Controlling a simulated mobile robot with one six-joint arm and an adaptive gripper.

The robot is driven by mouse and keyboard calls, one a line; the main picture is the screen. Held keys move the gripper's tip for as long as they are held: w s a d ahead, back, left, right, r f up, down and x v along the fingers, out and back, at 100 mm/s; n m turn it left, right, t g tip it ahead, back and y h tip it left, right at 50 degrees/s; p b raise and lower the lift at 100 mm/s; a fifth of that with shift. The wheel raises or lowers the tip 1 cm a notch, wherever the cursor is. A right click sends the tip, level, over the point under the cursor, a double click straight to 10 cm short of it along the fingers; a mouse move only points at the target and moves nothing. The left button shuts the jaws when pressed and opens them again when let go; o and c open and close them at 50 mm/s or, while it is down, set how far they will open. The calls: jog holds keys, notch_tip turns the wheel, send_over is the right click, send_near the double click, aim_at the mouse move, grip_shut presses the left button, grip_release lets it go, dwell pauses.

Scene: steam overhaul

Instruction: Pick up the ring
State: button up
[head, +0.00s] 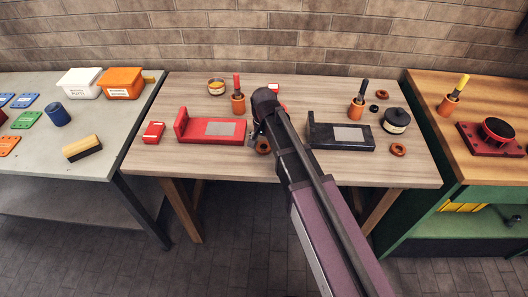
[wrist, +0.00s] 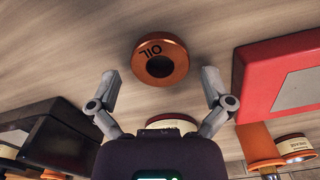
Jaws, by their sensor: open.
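An orange ring marked OIL (wrist: 160,62) lies flat on the wooden table (head: 215,168), with a dark hole in its middle. In the head view this ring (head: 263,149) is partly hidden by my arm. My gripper (wrist: 160,80) is open and empty, with its two fingers spread on either side below the ring in the wrist view. The fingers do not appear to touch it. Another orange ring (head: 398,149) lies at the right front of the table, and an orange ring (head: 382,94) and a small black ring (head: 374,108) lie farther back.
A red block-like stand (head: 200,130) is left of my gripper and a black one (head: 325,134) right of it. Orange pots with upright handles (head: 238,101) (head: 357,104) stand behind. The table's front strip is mostly clear.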

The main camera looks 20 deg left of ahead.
jog(key=shift+f+b, duration=0.3)
jog(key=shift+f, duration=0.25)
jog(key=c, duration=1.2)
jog(key=shift+c, duration=0.2)
jog(key=shift+r, duration=0.25)
notch_tip(320, 180, up, 4)
jog(key=p, duration=0.4)
jog(key=shift+f, duration=0.1)
jog(key=s+d+p, duration=0.1)
jog(key=s+d, duration=0.3)
jog(key=s, duration=1.1)
jog(key=shift+s+d+r, duration=0.15)
jog(key=shift+s+r, duration=0.05)
jog(key=shift+r, duration=0.2)
